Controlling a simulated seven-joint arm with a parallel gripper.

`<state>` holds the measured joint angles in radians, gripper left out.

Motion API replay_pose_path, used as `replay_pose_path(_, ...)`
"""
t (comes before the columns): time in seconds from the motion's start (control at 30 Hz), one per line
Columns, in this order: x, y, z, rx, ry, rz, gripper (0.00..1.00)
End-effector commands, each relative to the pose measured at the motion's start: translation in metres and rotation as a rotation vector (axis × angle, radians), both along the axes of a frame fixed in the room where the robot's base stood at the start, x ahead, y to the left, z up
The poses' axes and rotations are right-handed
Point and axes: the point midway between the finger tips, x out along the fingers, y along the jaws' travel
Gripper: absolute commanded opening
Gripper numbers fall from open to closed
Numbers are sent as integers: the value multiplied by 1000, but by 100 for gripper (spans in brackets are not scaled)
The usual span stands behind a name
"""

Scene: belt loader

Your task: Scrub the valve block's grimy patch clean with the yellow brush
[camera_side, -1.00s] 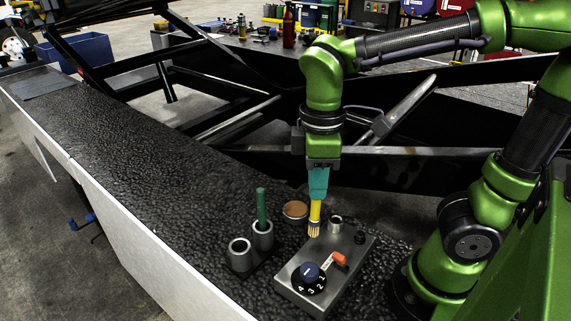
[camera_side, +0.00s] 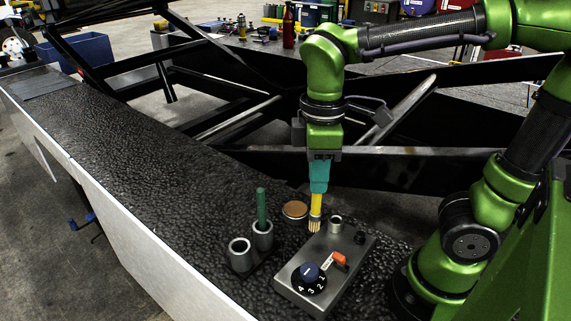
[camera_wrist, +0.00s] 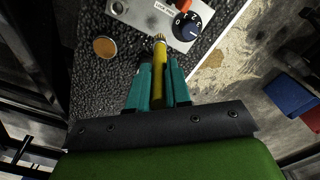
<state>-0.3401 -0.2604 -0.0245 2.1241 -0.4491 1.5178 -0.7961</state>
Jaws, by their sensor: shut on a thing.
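The yellow brush (camera_side: 316,207) hangs bristles down, upright, in my gripper (camera_side: 319,182), whose teal fingers are shut on its handle. In the wrist view the brush (camera_wrist: 160,72) lies between the fingers of my gripper (camera_wrist: 160,75). The bristles are at the back left corner of the grey valve block (camera_side: 300,284); I cannot tell whether they touch it. The block carries a dark numbered dial (camera_side: 308,279), an orange-red lever (camera_side: 339,259) and a short metal stub (camera_side: 335,224). I cannot make out the grimy patch; the brush may hide it.
A brown round disc (camera_side: 295,210) lies left of the brush. A twin-cup holder (camera_side: 240,256) with a green stick (camera_side: 262,206) stands left of the block. The dark belt (camera_side: 130,150) is clear further left. Steel frame bars (camera_side: 400,165) stand behind.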

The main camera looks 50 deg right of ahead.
Motion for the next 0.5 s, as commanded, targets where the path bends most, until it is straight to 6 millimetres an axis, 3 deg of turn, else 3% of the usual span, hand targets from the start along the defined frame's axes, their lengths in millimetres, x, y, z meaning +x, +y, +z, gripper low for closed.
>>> replay_pose_path(0.5,0,0,-35,0,2,1,0)
